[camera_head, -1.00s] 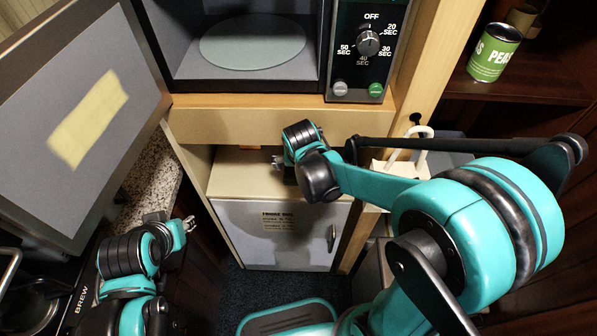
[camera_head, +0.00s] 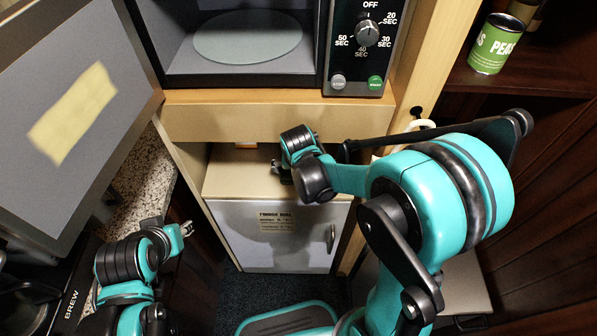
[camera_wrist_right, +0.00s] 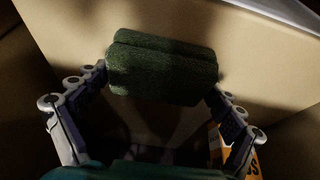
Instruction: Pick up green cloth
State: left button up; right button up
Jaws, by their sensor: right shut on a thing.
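The green cloth (camera_wrist_right: 162,68) shows in the right wrist view as a dark green folded pad. My right gripper (camera_wrist_right: 158,82) is shut on it, with a finger at each end of the cloth. In the head view my right gripper (camera_head: 280,166) is over the top of the small fridge (camera_head: 285,235), below the microwave shelf. I cannot make out the cloth in that view. My left gripper (camera_head: 187,229) is at the lower left, away from the fridge, and its fingers are too small to read.
The microwave (camera_head: 248,78) stands open above the fridge, and its door (camera_head: 110,45) hangs at the left. A wooden shelf edge (camera_head: 245,120) lies just above my right gripper. A can of peas (camera_head: 495,45) stands at the upper right. Dark floor (camera_head: 280,287) shows below.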

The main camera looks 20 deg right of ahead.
jog(key=shift+r, duration=0.1)
jog(key=shift+r+p, duration=0.4)
jog(key=shift+r, duration=0.25)
notch_tip(320, 180, up, 2)
jog(key=shift+r+p, duration=0.2)
jog(key=shift+p, duration=0.4)
jog(key=s+a+p, duration=0.1)
jog(key=s+a, duration=0.1)
jog(key=s, duration=0.6)
jog(key=s+a+p, duration=0.1)
jog(key=s+a, duration=0.2)
jog(key=s, duration=0.6)
jog(key=shift+s+f+p, duration=0.15)
jog(key=shift+f+p, duration=0.05)
jog(key=shift+p, duration=0.1)
